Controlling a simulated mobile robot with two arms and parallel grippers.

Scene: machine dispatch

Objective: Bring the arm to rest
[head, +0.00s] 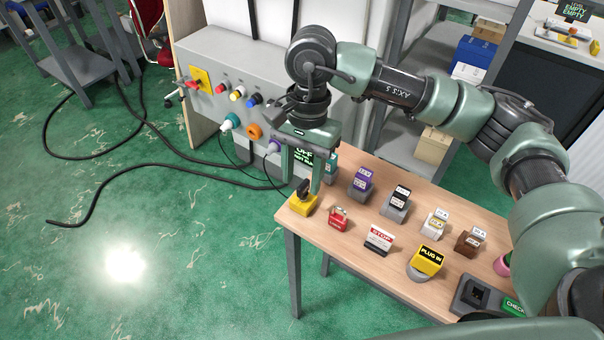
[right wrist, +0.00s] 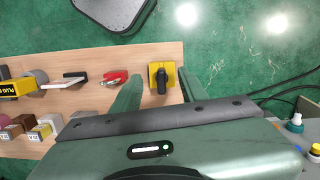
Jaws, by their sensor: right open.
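My right arm (head: 445,100) reaches in from the right, bent, over the left end of a wooden table. Its gripper (head: 301,184) points down, with the jaws apart and nothing held. A yellow block with a black knob (head: 303,204) stands on the table just below the fingers. In the right wrist view the same yellow block (right wrist: 162,79) shows between the two fingers of the gripper (right wrist: 157,76). I cannot tell whether a finger touches it. My left gripper is not in view.
The wooden table (head: 330,248) also holds a red padlock (head: 338,219), a STOP sign (head: 379,239), a yellow PLUG IN block (head: 428,260) and several small labelled blocks. A grey panel (head: 215,90) with coloured buttons and plugs stands behind. Black cables lie on the open green floor at left.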

